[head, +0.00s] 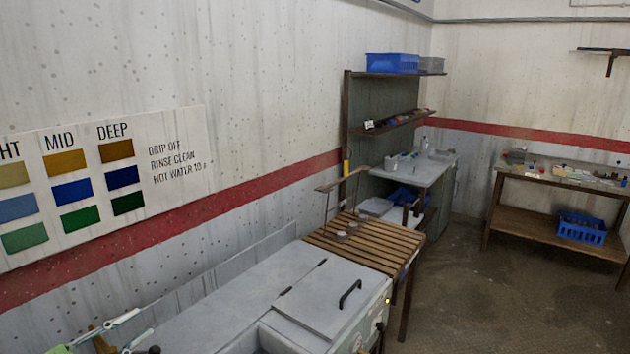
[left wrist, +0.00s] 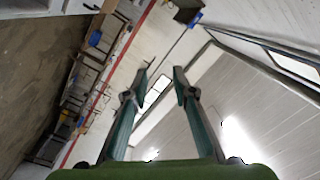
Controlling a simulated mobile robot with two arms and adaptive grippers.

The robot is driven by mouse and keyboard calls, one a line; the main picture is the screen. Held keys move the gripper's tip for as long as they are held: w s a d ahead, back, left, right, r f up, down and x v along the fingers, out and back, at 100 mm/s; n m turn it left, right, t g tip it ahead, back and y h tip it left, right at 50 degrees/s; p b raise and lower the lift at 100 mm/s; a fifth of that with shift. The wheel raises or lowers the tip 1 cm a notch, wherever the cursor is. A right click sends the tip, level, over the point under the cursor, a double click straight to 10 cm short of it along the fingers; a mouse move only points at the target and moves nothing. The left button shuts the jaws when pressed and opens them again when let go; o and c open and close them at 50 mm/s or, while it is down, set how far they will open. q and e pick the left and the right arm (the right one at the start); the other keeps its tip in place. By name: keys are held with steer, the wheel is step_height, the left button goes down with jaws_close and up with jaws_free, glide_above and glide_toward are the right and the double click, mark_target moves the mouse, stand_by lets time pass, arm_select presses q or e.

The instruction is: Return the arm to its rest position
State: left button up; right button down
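My left gripper (head: 141,324) shows at the lower left edge of the head view, with part of its green body and its pale teal fingers pointing right. In the left wrist view my left gripper (left wrist: 161,72) has its two teal fingers apart, with nothing between them. Behind the fingers are wall and ceiling, tilted in the picture. Most of the left arm is out of the head view. My right gripper is in neither view.
A grey counter (head: 215,295) with a black-handled lid (head: 325,300) runs along the wall below a colour chart (head: 85,180). Beyond are a slatted wooden rack (head: 375,250), a shelf unit (head: 395,74) and a bench (head: 540,215). The floor at right is clear.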

arm_select(q)
steer(key=s+d+f+n+g+y, duration=0.1)
steer(key=s+d+f+n+y, duration=0.15)
steer(key=f+n+y, duration=0.45)
steer(key=s+d+f+n+g+y, duration=0.1)
steer(key=s+d+f+n+y, duration=0.1)
steer(key=s+f+n+y, duration=0.45)
steer(key=s+d+f+g+h, duration=0.1)
steer(key=s+d+f+g, duration=0.25)
steer(key=s, duration=0.35)
steer(key=s+d+f+n+g+h, duration=0.1)
steer(key=s+d+f+g, duration=0.25)
steer(key=s, duration=0.35)
steer(key=s+d+f+g+h, duration=0.2)
steer(key=s+d+f+g, duration=0.1)
steer(key=s+d, duration=0.3)
step_height(320, 180, down, 36)
steer(key=s+a+f+g+b, duration=0.1)
steer(key=s+a+b, duration=0.15)
steer(key=b, duration=0.95)
steer(key=s+a+f+b, duration=0.1)
steer(key=s+f+b, duration=0.3)
steer(key=s+f, duration=0.4)
steer(key=s+a+f+g+b, duration=0.1)
steer(key=s+f+b, duration=0.4)
steer(key=f, duration=1.2)
steer(key=s, duration=0.4)
steer(key=shift+f, duration=0.2)
